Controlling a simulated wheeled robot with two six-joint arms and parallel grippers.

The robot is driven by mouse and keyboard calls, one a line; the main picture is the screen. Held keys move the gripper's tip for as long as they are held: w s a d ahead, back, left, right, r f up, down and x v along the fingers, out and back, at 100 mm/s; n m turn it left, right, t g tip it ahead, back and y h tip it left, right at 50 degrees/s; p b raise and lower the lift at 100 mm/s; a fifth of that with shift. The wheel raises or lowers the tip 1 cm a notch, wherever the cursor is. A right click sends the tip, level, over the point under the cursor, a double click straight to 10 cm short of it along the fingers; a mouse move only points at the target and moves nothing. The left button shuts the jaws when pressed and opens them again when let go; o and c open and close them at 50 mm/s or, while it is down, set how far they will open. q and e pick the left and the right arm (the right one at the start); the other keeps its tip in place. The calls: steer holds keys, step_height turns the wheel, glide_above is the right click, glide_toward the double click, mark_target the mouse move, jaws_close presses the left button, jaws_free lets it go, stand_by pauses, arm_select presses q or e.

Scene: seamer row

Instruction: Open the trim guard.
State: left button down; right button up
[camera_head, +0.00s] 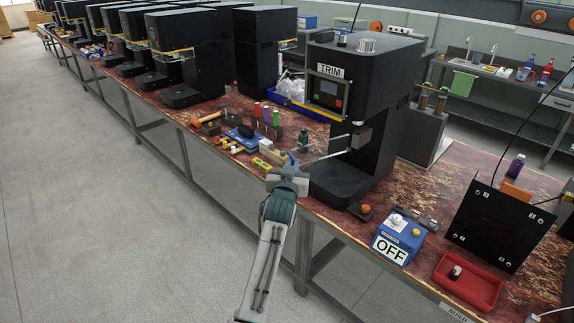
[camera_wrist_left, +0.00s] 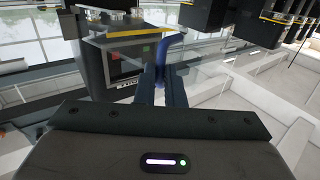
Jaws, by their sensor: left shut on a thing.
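The trim machine (camera_head: 385,75) is a tall black unit with a TRIM label and a small screen, standing at the table's front edge. Its guard appears as a clear panel, with a pale bar (camera_head: 326,157) reaching out from the machine's front toward my gripper. My left gripper (camera_head: 291,168) is at the outer end of this bar, in front of the machine. It is shut on the blue guard handle (camera_wrist_left: 170,42), which rises between the dark fingers in the left wrist view. The clear panel's exact outline is hard to make out. My right gripper is not in view.
A blue box marked OFF (camera_head: 398,240), an orange button (camera_head: 365,209), a red tray (camera_head: 440,270) and a black panel (camera_head: 500,224) stand to the right. Bottles, a hammer (camera_head: 209,117) and small parts crowd the table left of the machine. The floor at left is clear.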

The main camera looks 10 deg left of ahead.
arm_select(q)
steer(key=shift+d+r, duration=0.35)
steer(key=shift+r, duration=0.05)
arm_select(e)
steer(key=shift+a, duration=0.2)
arm_select(q)
steer(key=c, duration=2)
jaws_free()
steer(key=o, duration=0.4)
steer(key=shift+w+d+f, duration=0.1)
steer(key=shift+w+d, duration=0.1)
steer(key=shift+o, duration=0.4)
steer(key=shift+w+d+f, duration=0.15)
steer(key=shift+w+d, duration=0.1)
steer(key=shift+d, duration=0.1)
steer(key=shift+f, duration=0.1)
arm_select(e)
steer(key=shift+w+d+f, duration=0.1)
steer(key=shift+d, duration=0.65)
